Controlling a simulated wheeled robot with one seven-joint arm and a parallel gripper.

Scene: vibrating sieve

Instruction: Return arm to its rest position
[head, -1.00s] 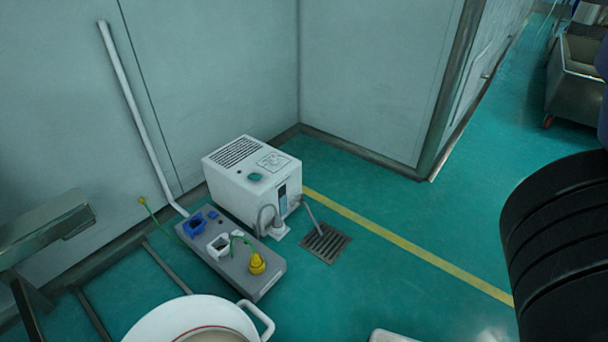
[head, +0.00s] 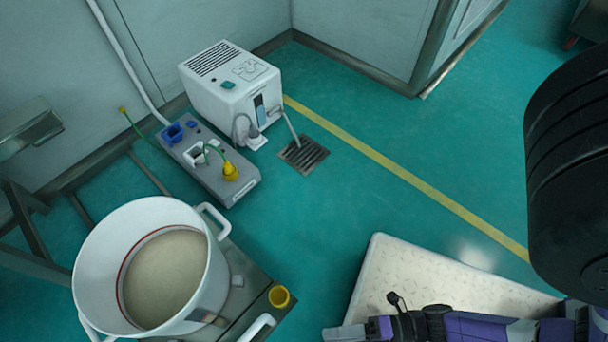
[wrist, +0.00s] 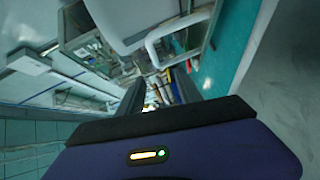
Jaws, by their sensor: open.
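My gripper (head: 345,332) shows at the lower right of the head view, at the end of my purple and black arm, low in front of a pale textured board. In the wrist view my gripper (wrist: 158,92) has two dark fingers spread apart, with nothing between them. The gripper is open and empty. It is apart from the white pot to its left.
A white two-handled pot (head: 84,262) with beige contents stands at lower left on a grey stand. Behind are a white machine (head: 222,98), a grey socket box (head: 213,178) and a floor drain (head: 303,155). The pale board (head: 425,278) lies right.

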